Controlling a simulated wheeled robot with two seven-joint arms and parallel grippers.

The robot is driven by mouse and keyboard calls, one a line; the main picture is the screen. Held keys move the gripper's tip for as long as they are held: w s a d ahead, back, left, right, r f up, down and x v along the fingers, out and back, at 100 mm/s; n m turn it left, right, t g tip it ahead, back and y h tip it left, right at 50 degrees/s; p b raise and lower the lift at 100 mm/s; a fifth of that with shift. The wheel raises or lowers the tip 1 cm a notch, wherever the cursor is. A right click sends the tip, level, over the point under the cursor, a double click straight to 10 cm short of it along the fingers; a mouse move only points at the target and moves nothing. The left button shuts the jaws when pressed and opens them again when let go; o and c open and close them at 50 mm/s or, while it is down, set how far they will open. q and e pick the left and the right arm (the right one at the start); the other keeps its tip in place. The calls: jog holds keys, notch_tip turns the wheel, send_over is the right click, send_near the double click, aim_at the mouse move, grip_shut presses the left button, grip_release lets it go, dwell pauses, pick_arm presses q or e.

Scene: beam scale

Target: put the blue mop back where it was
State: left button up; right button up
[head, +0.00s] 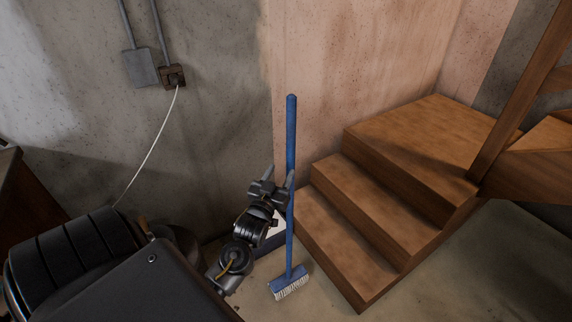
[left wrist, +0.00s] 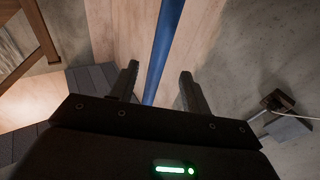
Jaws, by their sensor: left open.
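The blue mop (head: 290,137) stands nearly upright beside the wooden stairs, close to the wall. Its blue head with pale bristles (head: 290,286) rests on the floor. My left gripper (head: 279,180) is at about the middle of the handle, with its jaws open. In the left wrist view the blue handle (left wrist: 163,55) runs between the two fingers (left wrist: 160,88), with a gap showing on the right side. I cannot tell whether the left finger touches it. My right gripper is not in view.
Wooden stairs (head: 372,213) rise right of the mop. A concrete wall (head: 215,110) with a grey box (head: 140,67), an outlet (head: 173,76) and a hanging white cable (head: 152,146) is behind. Bare floor (head: 470,270) lies at the front right.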

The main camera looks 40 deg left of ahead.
pick_arm(q)
jog(key=shift+v, duration=1.6)
jog(key=s+d+f+m+g+h, duration=0.1)
jog(key=s+d+f+g+h, duration=0.15)
jog(key=f, duration=0.95)
jog(key=s+d+f+m+g+h, duration=0.1)
jog(key=s+d+f+g, duration=0.15)
jog(key=f, duration=0.95)
jog(key=s+d+f+m+g+h, duration=0.1)
jog(key=s+d+f+g, duration=0.15)
jog(key=f, duration=0.95)
jog(key=s+d+f+m+g+h, duration=0.15)
jog(key=s+d+f+g, duration=0.3)
jog(key=s+f, duration=0.75)
jog(key=s+d+f+m+g, duration=0.1)
jog(key=s+f+g, duration=0.2)
jog(key=s, duration=0.8)
jog(key=s+d+f+g, duration=0.1)
jog(key=s+f+g, duration=0.1)
jog(key=s+f, duration=0.4)
jog(key=s, duration=0.5)
jog(key=shift+s+d+f+m+g, duration=0.15)
jog(key=shift+d+f+m+g, duration=0.05)
jog(key=shift+m+g, duration=0.2)
